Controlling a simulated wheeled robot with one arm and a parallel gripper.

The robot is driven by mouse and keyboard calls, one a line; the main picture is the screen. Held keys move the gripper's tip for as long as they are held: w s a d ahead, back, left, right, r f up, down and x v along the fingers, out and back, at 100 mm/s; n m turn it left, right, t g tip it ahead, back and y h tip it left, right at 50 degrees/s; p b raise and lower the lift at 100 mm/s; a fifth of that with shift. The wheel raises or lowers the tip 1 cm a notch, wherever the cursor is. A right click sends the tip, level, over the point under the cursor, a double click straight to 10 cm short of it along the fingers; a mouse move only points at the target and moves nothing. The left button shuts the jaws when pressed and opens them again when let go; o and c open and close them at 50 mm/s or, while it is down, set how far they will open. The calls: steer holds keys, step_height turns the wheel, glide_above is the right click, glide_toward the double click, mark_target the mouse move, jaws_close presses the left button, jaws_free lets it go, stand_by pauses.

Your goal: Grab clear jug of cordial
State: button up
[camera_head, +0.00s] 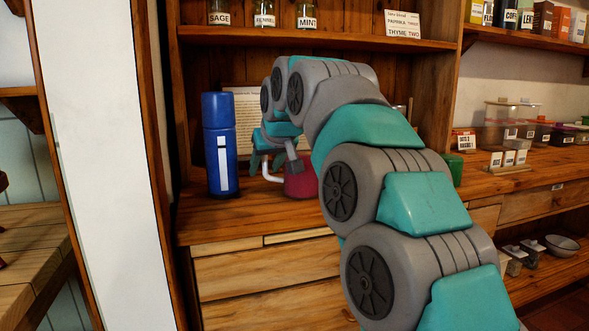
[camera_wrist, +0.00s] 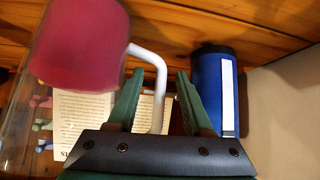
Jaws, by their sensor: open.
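The clear jug of cordial (camera_head: 300,180) stands on the wooden counter, with red liquid low in it and a white handle (camera_head: 270,172) on its left. My arm hides much of it in the head view. In the wrist view the jug's red cordial (camera_wrist: 80,45) fills the upper left, and the view appears upside down. My gripper (camera_wrist: 161,72) is open, with its green fingers on either side of the white handle. It also shows at the jug in the head view (camera_head: 262,158). I cannot tell whether either finger touches the handle.
A blue flask (camera_head: 220,145) stands upright on the counter left of the jug, close to my gripper in the wrist view (camera_wrist: 212,85). A printed sheet (camera_head: 243,110) is behind. Spice jars (camera_head: 264,14) line the shelf above. A white wall panel (camera_head: 100,150) is at left.

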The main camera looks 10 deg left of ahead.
jaws_close()
stand_by(1.4)
